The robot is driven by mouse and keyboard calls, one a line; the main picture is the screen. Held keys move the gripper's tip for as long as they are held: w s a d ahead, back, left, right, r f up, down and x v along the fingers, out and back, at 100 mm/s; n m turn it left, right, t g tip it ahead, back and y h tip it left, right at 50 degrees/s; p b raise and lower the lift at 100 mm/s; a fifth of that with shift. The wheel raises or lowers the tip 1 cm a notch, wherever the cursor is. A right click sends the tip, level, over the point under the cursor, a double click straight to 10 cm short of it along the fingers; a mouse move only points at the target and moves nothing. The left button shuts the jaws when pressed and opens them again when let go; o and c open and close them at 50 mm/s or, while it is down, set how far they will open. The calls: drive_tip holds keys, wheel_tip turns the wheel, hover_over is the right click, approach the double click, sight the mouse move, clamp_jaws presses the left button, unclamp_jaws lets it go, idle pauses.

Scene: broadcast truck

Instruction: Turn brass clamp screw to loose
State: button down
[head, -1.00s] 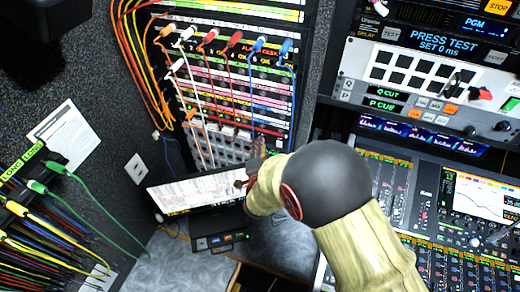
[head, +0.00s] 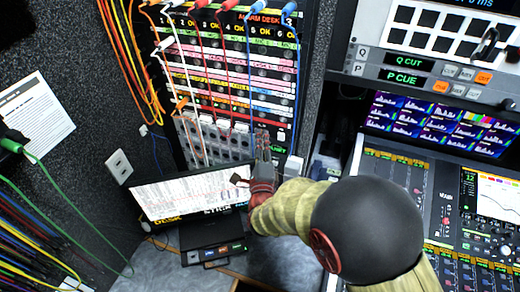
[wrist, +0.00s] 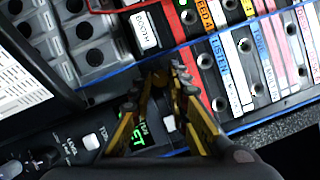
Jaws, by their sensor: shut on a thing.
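My gripper (head: 262,145) reaches the lower right of the patch panel in the head view, beside the blue cable. In the wrist view, my gripper's (wrist: 166,82) yellow-and-black fingers close together at the lower edge of the panel, next to a blue cable. A small dark brownish piece (wrist: 159,77) shows between the fingertips. It appears to be the brass clamp screw, mostly hidden by the fingers, and its turn angle cannot be read.
The patch panel (head: 232,100) carries orange, white, red and blue cables. A lit monitor (head: 185,195) stands left of my arm, above a small black box (head: 212,252). The mixing console (head: 445,230) is at the right. Green and yellow cables hang at the left.

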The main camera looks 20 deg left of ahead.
drive_tip(key=m+h+b, duration=0.4)
drive_tip(key=m+b, duration=0.2)
drive_tip(key=m, duration=0.4)
drive_tip(key=a+m+t+h+b, duration=0.1)
drive_tip(key=m+h+b, duration=0.3)
drive_tip(key=m, duration=0.6)
drive_tip(key=f+m+h+b, duration=0.1)
drive_tip(key=m+h+b, duration=0.3)
drive_tip(key=m+b, duration=0.5)
drive_tip(key=shift+a+m+t+h, duration=0.2)
drive_tip(key=shift+m+t+h, duration=0.1)
drive_tip(key=shift+m, duration=0.1)
drive_tip(key=m+g+h+b, duration=0.1)
drive_tip(key=m, duration=0.3)
drive_tip(key=shift+a+r, duration=0.1)
drive_tip(key=shift+r+m+g+h+b, duration=0.15)
drive_tip(key=shift+m+g+b, duration=0.25)
drive_tip(key=shift+m, duration=0.5)
drive_tip(key=shift+m+g+h+b, duration=0.15)
drive_tip(key=shift+m+g+b, duration=0.25)
drive_tip(key=shift+m, duration=0.5)
drive_tip(key=c, duration=1.9)
unclamp_jaws()
drive_tip(key=shift+a, duration=0.1)
drive_tip(key=shift+o, duration=1.1)
drive_tip(key=shift+r, duration=0.2)
